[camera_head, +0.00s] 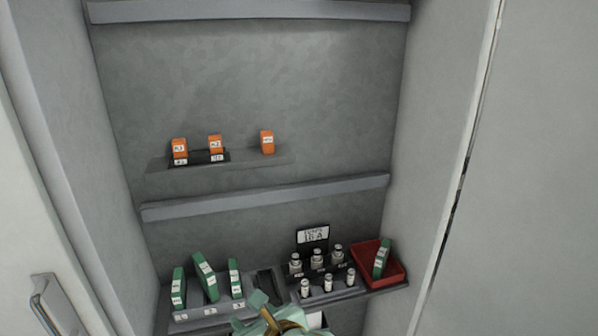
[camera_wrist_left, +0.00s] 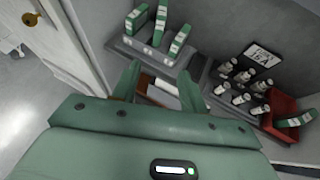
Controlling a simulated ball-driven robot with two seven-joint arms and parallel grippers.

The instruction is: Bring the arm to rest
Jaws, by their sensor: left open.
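My left gripper (camera_head: 268,313) shows at the bottom edge of the head view, in front of the lower shelf, and only its top part is visible. In the left wrist view the two green fingers of my left gripper (camera_wrist_left: 160,84) stand apart with nothing held between them. A white and brown item (camera_wrist_left: 162,92) shows behind the gap between the fingers; I cannot tell what it is. My right gripper is in neither view.
Green modules (camera_head: 205,278) stand in a grey rack on the lower shelf. Several small bottles (camera_head: 317,259) stand beside a label sign (camera_head: 312,236). A red tray (camera_head: 398,276) holds another green piece. Orange modules (camera_head: 214,145) sit on the upper ledge. Cabinet walls flank both sides.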

